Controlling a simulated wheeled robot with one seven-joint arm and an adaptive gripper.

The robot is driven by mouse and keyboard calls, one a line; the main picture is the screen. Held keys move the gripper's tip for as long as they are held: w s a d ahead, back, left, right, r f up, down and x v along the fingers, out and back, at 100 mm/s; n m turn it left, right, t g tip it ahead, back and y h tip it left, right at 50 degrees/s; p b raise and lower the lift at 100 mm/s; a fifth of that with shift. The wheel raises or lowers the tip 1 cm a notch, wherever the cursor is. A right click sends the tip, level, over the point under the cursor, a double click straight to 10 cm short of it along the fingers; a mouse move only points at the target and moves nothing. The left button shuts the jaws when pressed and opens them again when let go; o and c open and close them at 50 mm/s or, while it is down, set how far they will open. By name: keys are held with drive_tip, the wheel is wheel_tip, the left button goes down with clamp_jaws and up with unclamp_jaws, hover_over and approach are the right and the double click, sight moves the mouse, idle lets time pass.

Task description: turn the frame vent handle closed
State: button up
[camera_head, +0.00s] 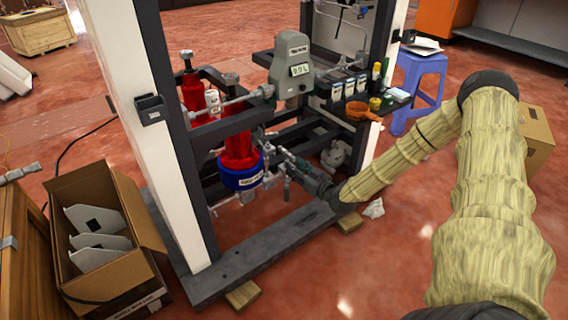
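The dispenser frame has dark grey rails and white posts. A red cylinder (238,148) with a blue collar (240,178) hangs upright inside it. Small metal fittings and pipework sit just right of the blue collar and below it. My gripper (284,160) reaches in from the right, with its fingertips among these fittings. The vent handle cannot be told apart from the fittings and the fingers at this size. Whether the fingers touch or hold anything there is not clear, nor is the finger gap.
A grey gauge head (291,66) with a display stands above the gripper. A shelf to its right holds small bottles and an orange clamp-like item (361,111). A blue stool (417,85) stands behind my arm. An open cardboard box (147,268) sits at left.

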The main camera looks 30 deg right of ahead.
sight(279, 147)
drive_tip(key=d, duration=0.1)
drive_tip(key=d+b, duration=0.1)
drive_tip(key=shift+w+d+f+t+h, duration=0.15)
drive_tip(key=shift+w+d+t+h, duration=0.05)
drive_tip(key=shift+d+t+h, duration=0.1)
drive_tip(key=w+b, duration=0.1)
drive_tip(key=w, duration=0.2)
drive_tip(key=w+b, duration=0.2)
drive_tip(key=w, duration=0.1)
drive_tip(key=w+b, duration=0.2)
drive_tip(key=w, duration=0.1)
drive_tip(key=shift+w+a+f, duration=0.1)
drive_tip(key=shift+w+a, duration=0.2)
drive_tip(key=shift+a, duration=0.05)
drive_tip(key=shift+w, duration=0.45)
clamp_jaws()
